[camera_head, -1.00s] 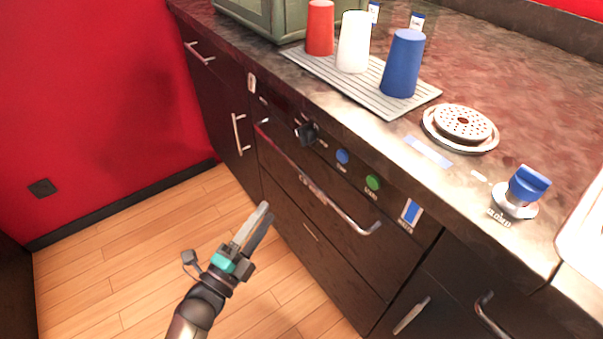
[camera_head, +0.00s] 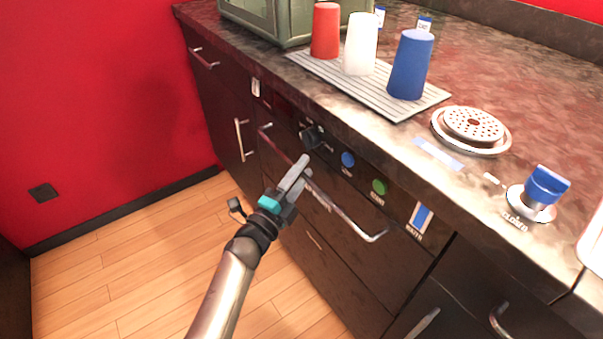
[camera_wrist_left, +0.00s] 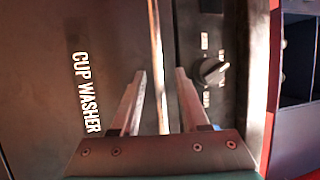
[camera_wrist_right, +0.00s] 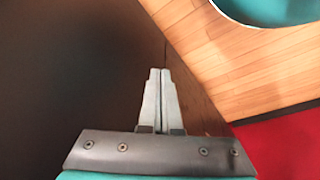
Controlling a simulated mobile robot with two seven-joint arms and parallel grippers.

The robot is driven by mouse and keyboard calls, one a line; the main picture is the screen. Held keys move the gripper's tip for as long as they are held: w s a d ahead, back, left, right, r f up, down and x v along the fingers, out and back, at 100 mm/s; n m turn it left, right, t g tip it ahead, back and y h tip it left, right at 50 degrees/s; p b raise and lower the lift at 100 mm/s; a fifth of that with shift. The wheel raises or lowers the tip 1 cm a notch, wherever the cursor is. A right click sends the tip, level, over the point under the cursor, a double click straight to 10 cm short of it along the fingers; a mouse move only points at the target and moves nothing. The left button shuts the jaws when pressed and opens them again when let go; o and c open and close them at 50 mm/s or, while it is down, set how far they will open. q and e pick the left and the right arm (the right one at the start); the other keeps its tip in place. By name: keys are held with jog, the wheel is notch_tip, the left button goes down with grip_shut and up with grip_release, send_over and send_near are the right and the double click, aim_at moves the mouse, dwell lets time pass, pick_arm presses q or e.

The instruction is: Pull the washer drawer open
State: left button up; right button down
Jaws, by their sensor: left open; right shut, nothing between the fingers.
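The washer drawer (camera_head: 345,251) is a dark front under the counter and looks shut. Its long silver bar handle (camera_head: 350,222) runs along its top. In the left wrist view the drawer front (camera_wrist_left: 40,70) carries the words "CUP WASHER". My left gripper (camera_head: 302,166) is open at the handle. In the left wrist view its fingers (camera_wrist_left: 160,85) stand on either side of the handle bar (camera_wrist_left: 157,60), apart from it. My right gripper (camera_wrist_right: 160,75) is shut and empty, seen only in its own wrist view, near a dark surface above the wood floor.
Above the drawer are a black knob (camera_head: 311,137), a blue button (camera_head: 347,159) and a green button (camera_head: 379,187). Red (camera_head: 326,31), white (camera_head: 360,44) and blue (camera_head: 411,65) cups stand on a ribbed mat (camera_head: 362,91). The floor (camera_head: 130,260) is clear at left.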

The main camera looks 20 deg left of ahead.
pick_arm(q)
grip_shut()
dwell(0.3)
dwell(1.1)
